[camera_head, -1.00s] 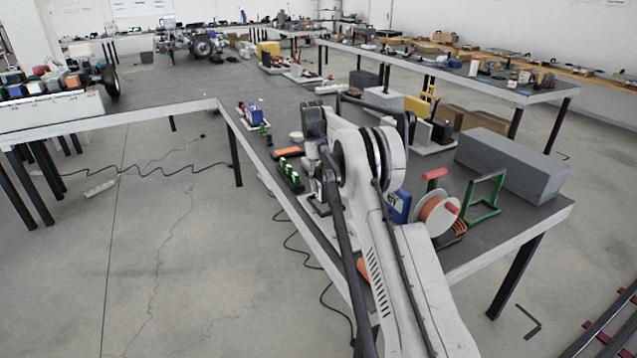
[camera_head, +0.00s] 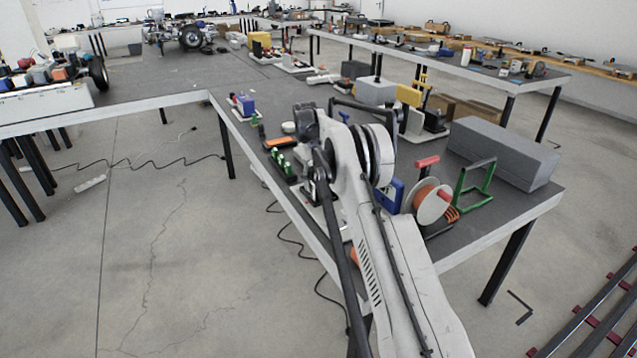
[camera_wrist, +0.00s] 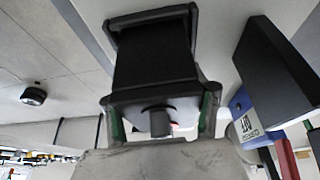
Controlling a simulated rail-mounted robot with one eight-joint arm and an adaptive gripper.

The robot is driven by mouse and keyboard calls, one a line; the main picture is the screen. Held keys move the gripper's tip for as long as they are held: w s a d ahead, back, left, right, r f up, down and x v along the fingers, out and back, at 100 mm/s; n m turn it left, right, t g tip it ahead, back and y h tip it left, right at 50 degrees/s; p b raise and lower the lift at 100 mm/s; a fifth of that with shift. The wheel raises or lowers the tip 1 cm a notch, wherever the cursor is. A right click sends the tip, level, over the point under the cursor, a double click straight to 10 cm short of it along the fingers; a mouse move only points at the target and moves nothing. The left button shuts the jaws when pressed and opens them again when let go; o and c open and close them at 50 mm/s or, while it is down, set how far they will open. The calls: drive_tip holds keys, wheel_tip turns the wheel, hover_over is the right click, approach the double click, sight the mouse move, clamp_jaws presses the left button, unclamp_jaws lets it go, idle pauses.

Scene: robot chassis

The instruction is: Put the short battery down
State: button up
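In the wrist view, a black block-shaped item (camera_wrist: 155,60), which looks like the short battery, sits between the fingers of my gripper (camera_wrist: 160,101). The fingers are against both of its sides, with green showing at their inner faces. Its far end is close to a pale surface; I cannot tell whether it touches. In the head view my arm hides the gripper and this block. A black holder with green-topped items (camera_head: 283,164) stands left of my arm at the table's edge.
A second black block (camera_wrist: 272,75) and a blue labelled item (camera_wrist: 243,118) are at the right of the wrist view. On the table (camera_head: 243,127), an orange cable reel (camera_head: 428,203), a green frame (camera_head: 474,184) and a long grey box (camera_head: 502,153) stand right of my arm.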

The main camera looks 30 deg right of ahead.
drive_tip(key=o, duration=0.4)
drive_tip(key=shift+r, duration=0.1)
drive_tip(key=p+v, duration=0.1)
drive_tip(key=v, duration=0.8)
drive_tip(key=shift+s, duration=0.1)
drive_tip(key=shift+r+p, duration=0.4)
drive_tip(key=shift+p, duration=0.3)
drive_tip(key=p+v, duration=0.2)
drive_tip(key=p, duration=0.5)
drive_tip(key=shift+r+p, duration=0.2)
drive_tip(key=shift+p, duration=0.9)
